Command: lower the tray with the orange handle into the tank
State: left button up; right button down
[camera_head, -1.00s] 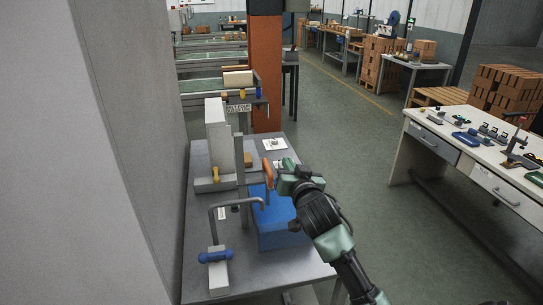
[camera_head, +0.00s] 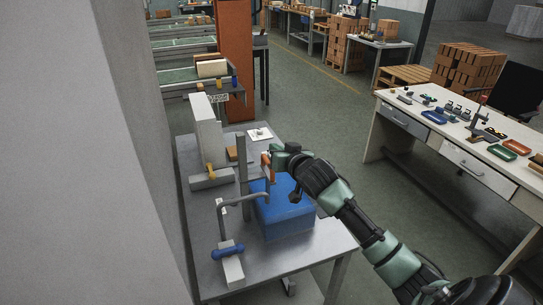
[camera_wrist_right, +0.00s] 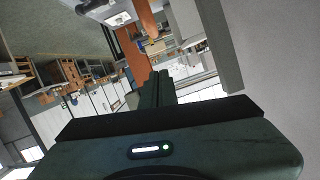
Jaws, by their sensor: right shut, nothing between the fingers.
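The tray below the handle is hidden or cannot be made out. My right gripper (camera_head: 274,156) is at the top of the handle, close against its right side; whether they touch I cannot tell. The tank sits on the right half of the table. My left gripper is not in view.
A bent grey pipe (camera_head: 221,219) and a blue-handled valve block (camera_head: 230,262) stand left of the tank. A tall grey block (camera_head: 207,132) and a post (camera_head: 242,165) stand behind. A grey wall (camera_head: 95,150) closes the left. A white workbench (camera_head: 445,150) stands right, across clear floor.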

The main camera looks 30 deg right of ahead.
jog(key=w+f, duration=0.1)
jog(key=f+p, duration=0.1)
jog(key=f, duration=0.1)
jog(key=shift+w+a, duration=0.1)
jog(key=shift+w, duration=0.25)
jog(key=shift+f, duration=0.55)
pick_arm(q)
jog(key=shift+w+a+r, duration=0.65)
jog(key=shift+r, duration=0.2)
pick_arm(e)
jog(key=shift+a+f, duration=0.1)
jog(key=shift+a, duration=0.05)
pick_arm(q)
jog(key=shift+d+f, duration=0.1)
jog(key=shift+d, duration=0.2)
pick_arm(e)
jog(key=shift+f, duration=0.15)
